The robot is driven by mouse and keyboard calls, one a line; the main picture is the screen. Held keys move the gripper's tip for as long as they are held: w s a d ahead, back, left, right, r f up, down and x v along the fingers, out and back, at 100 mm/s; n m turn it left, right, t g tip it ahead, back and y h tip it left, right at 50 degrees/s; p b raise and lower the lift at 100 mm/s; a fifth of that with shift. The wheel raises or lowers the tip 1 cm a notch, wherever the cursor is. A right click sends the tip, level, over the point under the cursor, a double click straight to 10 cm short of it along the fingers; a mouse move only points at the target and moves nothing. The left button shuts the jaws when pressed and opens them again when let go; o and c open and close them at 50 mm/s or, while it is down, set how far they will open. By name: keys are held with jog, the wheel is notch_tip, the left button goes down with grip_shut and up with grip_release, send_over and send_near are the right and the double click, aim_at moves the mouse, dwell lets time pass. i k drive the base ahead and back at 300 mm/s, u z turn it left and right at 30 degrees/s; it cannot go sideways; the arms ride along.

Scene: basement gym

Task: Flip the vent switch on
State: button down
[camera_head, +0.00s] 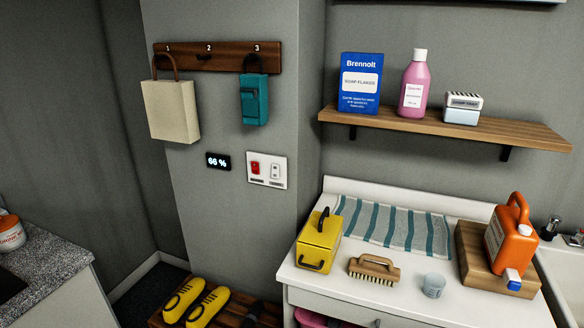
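A white switch plate (267,182) is on the grey wall below the hook rail. It carries a red switch (256,168) on the left and a white switch (275,172) on the right. Small dark labels sit under both, too small to read, so I cannot tell which one is the vent switch. I cannot tell the on or off position of either switch. A small black display (218,161) left of the plate reads "66 %". My gripper is not in view.
A cream bag (170,110) and a teal bag (255,100) hang above the plate. A white counter (335,285) at right holds a yellow box (318,243), brush (374,268), cup (433,285) and orange jug (511,245). Yellow shoes (195,302) stand below.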

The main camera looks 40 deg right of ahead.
aim_at(275, 170)
jog(key=u, duration=0.65)
jog(key=k, duration=0.1)
jog(key=z, duration=1.75)
jog(key=k, duration=0.95)
jog(key=u, duration=0.15)
jog(key=i, duration=0.95)
jog(key=z, duration=0.05)
